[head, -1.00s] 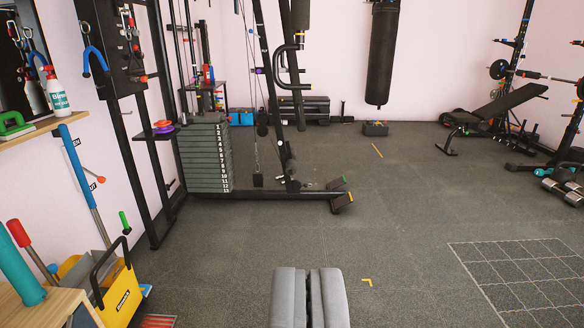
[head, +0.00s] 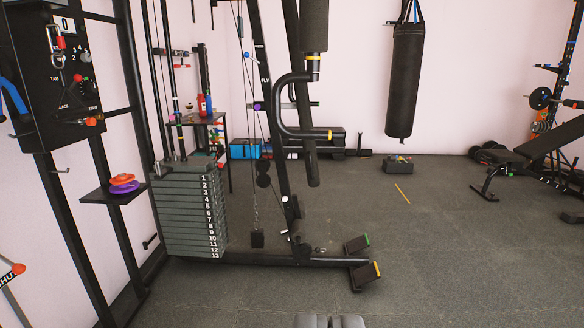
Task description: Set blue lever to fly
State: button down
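A small blue piece (head: 246,54) sits high on the black slanted upright of the weight machine. It is too small to tell for sure that it is the blue lever, or which way it is set. A white FLY label (head: 264,80) is just below it on the same upright. A purple knob (head: 257,106) is lower down.
The numbered weight stack (head: 190,212) and a small shelf with orange and purple discs (head: 113,194) stand at left. The machine's foot (head: 290,260) crosses the floor ahead. A punching bag (head: 406,80) hangs at the back. The floor at right (head: 450,250) is clear.

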aim_at(246, 55)
jog(key=i+l+u, duration=0.15)
jog(key=i, duration=0.65)
jog(key=i+l+u, duration=0.1)
jog(key=i, duration=0.75)
jog(key=i+l+u, duration=0.2)
jog(key=i, duration=0.15)
jog(key=i+l+u, duration=0.2)
jog(key=i, duration=0.2)
jog(key=j, duration=0.1)
